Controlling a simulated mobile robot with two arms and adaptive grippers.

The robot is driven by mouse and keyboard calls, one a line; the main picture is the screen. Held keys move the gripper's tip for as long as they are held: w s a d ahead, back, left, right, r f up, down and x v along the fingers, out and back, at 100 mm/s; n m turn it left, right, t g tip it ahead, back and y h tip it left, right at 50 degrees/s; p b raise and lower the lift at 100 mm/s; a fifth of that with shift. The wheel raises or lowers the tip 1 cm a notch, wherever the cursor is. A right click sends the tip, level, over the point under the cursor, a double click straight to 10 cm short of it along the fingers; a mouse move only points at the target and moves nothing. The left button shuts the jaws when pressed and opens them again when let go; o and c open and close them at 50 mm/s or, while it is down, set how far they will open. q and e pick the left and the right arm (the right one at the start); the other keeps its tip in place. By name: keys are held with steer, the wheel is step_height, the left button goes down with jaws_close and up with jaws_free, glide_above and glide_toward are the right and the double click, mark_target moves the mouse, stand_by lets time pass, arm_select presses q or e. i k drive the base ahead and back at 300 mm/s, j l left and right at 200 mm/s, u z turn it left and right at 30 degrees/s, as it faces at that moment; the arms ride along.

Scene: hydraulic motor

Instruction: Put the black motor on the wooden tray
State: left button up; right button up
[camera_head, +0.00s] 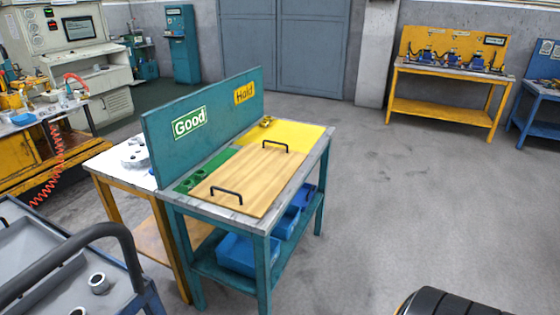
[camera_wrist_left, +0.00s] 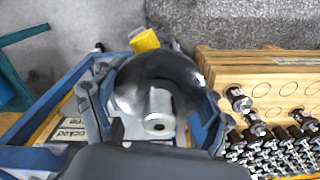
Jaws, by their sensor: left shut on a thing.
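The black motor (camera_wrist_left: 150,75) shows in the left wrist view, a dark rounded body with a pale metal shaft end pointing toward the camera. My left gripper (camera_wrist_left: 153,105) is shut on it, with a finger on each side. The wooden tray (camera_head: 250,178) shows in the head view, a flat light-wood board with two black handles, lying on the teal workbench (camera_head: 310,155). Nothing lies on the tray. Neither gripper shows in the head view, and the motor cannot be made out there.
The bench has a teal back panel (camera_head: 205,120) with Good and Hold signs, a yellow area (camera_head: 300,132) and blue bins (camera_head: 240,253) below. A grey cart (camera_head: 60,265) stands at lower left. In the wrist view, a wooden rack (camera_wrist_left: 260,65) and several metal parts lie right of the gripper.

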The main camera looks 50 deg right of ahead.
mark_target(254, 172)
steer(key=l+z, duration=0.1)
steer(key=l, duration=0.35)
steer(key=i+l+z, duration=0.1)
steer(key=l, duration=0.35)
steer(key=i+l+z, duration=0.1)
steer(key=l, duration=0.35)
steer(key=i+l+z, duration=0.1)
steer(key=l, duration=0.35)
steer(key=i, duration=0.1)
